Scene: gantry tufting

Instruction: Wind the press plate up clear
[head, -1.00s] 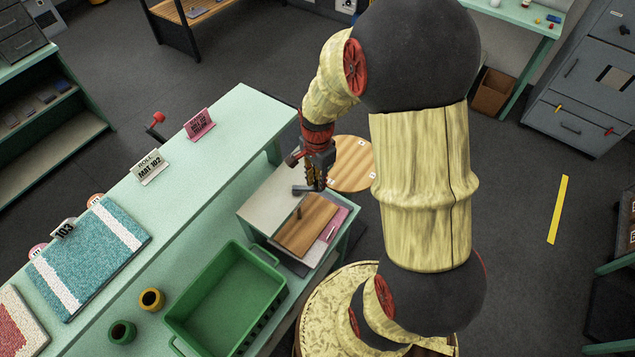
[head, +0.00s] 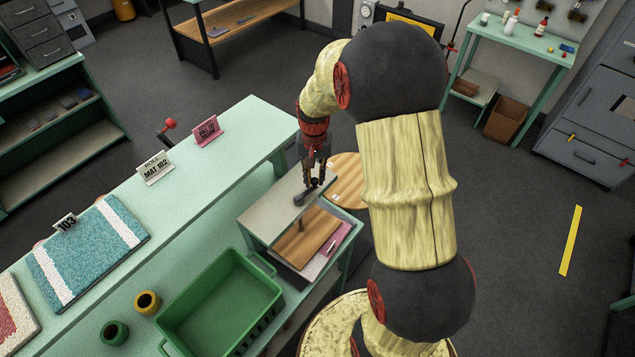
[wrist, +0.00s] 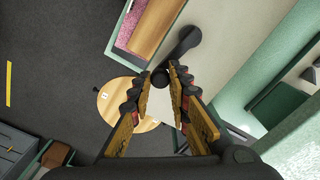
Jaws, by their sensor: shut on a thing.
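My gripper (head: 315,182) is shut on the dark round knob (wrist: 160,79) of a crank, seen between the fingertips in the wrist view. The dark crank arm (wrist: 183,42) runs from the knob up to a rounded end, over the pale grey top of the press (head: 264,213). In the head view the crank arm (head: 302,198) lies at that top's right part. A wooden plate (head: 308,235), seemingly the press plate, is beside the grey top, with a pink piece (head: 337,238) at its right. The gap under the plate cannot be made out.
A green crate (head: 222,310) stands in front of the press. A mint bench (head: 210,200) with mats and signs runs along the left. A round wooden top (head: 347,180) is close behind the gripper. Open floor lies to the right.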

